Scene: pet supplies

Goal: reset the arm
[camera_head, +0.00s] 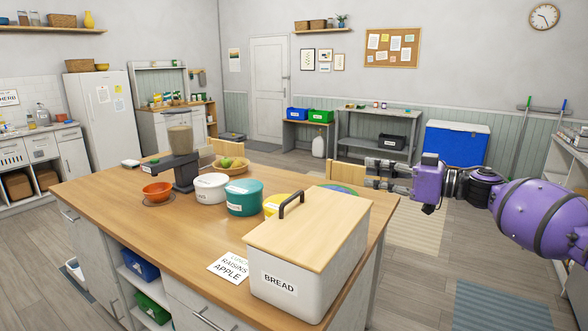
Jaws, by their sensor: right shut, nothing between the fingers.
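My right arm comes in from the right with a purple forearm. My right gripper (372,174) points left, shut and empty. In the picture it lies over the far right edge of the wooden-topped island (140,206), above and behind the bread box (290,278). It does not appear to touch anything. My left arm and gripper are not in view.
On the island stand a dispenser (181,160), orange bowl (157,191), white canister (211,188), teal canister (244,198), yellow container (276,203), fruit basket (236,166) and paper list (230,267). A blue cooler (455,145) stands behind the arm. The island's left front is clear.

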